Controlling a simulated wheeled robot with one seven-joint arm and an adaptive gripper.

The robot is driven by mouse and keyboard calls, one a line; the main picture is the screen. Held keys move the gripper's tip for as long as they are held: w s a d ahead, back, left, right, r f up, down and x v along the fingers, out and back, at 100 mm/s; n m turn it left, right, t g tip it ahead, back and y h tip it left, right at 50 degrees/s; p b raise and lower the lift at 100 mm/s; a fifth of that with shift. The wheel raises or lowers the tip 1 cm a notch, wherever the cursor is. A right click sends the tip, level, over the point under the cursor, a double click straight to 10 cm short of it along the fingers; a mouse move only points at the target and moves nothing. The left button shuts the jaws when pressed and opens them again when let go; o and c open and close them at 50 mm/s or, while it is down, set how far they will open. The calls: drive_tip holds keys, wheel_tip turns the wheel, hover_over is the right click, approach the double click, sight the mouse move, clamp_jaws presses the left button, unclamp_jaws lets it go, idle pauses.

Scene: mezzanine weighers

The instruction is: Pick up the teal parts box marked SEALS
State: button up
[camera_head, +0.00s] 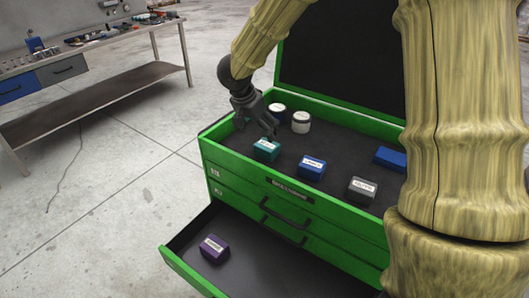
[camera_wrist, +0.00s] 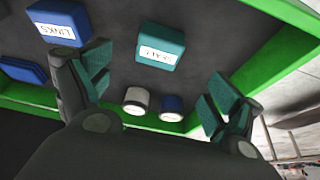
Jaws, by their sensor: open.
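The teal parts box (camera_head: 267,149) sits in the top tray of the green tool chest (camera_head: 232,160), near its left front. In the wrist view the teal box (camera_wrist: 160,48) has a white label that reads SEALS and lies ahead of and between the open fingers. My gripper (camera_head: 257,128) is above the tray, just behind and above the teal box. In the wrist view my gripper (camera_wrist: 158,92) is open, with teal finger pads and nothing between them. The box appears apart from both fingers.
A white-lidded jar (camera_head: 301,122) and a dark blue jar (camera_head: 278,112) stand behind. A purple box (camera_head: 214,248) lies in the open lower drawer (camera_head: 255,272). A workbench (camera_head: 90,90) stands left.

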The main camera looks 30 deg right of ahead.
sight(266, 144)
drive_tip(key=x, duration=0.4)
drive_tip(key=shift+w+d+f, duration=0.1)
drive_tip(key=shift+w+f, duration=0.05)
drive_tip(key=shift+f, duration=0.25)
drive_tip(key=shift+p+x, duration=0.3)
drive_tip(key=shift+x, duration=0.55)
drive_tip(key=shift+d+x, duration=0.25)
drive_tip(key=shift+x, duration=1.85)
drive_tip(key=c, duration=1.2)
